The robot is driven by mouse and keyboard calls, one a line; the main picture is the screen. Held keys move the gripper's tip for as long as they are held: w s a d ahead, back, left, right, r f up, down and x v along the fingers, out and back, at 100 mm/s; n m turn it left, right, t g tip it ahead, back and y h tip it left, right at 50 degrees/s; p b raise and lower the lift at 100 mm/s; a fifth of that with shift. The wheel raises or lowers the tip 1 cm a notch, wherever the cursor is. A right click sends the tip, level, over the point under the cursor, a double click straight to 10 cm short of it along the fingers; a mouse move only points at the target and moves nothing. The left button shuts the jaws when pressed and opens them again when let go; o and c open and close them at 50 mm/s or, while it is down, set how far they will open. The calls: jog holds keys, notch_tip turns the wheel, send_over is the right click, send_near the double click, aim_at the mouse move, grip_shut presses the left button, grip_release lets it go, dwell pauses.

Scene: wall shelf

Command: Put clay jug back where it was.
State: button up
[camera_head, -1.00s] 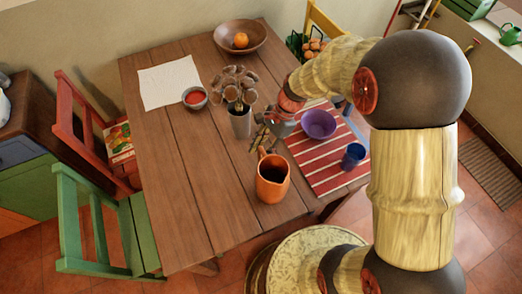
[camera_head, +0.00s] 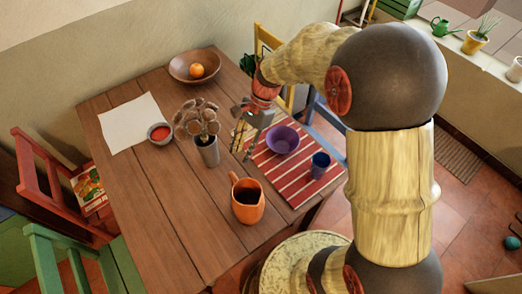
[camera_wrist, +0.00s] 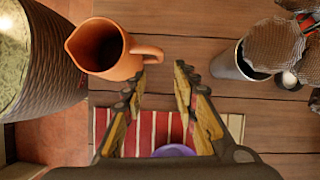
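The clay jug (camera_head: 248,204) is orange-brown with a spout and a side handle. It stands upright on the wooden table (camera_head: 180,235) near the front edge. In the wrist view the jug (camera_wrist: 101,50) is at the upper left, its handle pointing right towards the space beyond my fingertips. My gripper (camera_head: 243,140) is above the table, behind the jug and beside the striped mat. In the wrist view my gripper (camera_wrist: 161,78) is open, with nothing between its fingers, and apart from the jug.
A grey pot with a brown plant (camera_head: 207,152) stands left of my gripper. A purple bowl (camera_head: 283,139) and blue cup (camera_head: 320,165) are on the red striped mat (camera_head: 290,178). A red-filled bowl (camera_head: 160,133), paper (camera_head: 128,122) and fruit bowl (camera_head: 180,70) lie farther back.

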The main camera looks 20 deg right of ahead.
jog(key=s+d+r+n+t+h, duration=0.2)
jog(key=s+d+r+n+t, duration=0.1)
jog(key=s+r+n, duration=0.4)
jog(key=s+d+r+n+t+h, duration=0.2)
jog(key=s+d+r+n+t, duration=0.2)
jog(key=s+r, duration=0.5)
jog(key=shift+r+n+t+h, duration=0.3)
jog(key=shift+r+n+h, duration=0.1)
jog(key=shift+r+n, duration=0.9)
jog(key=shift+s+f, duration=0.1)
jog(key=shift+f, duration=0.05)
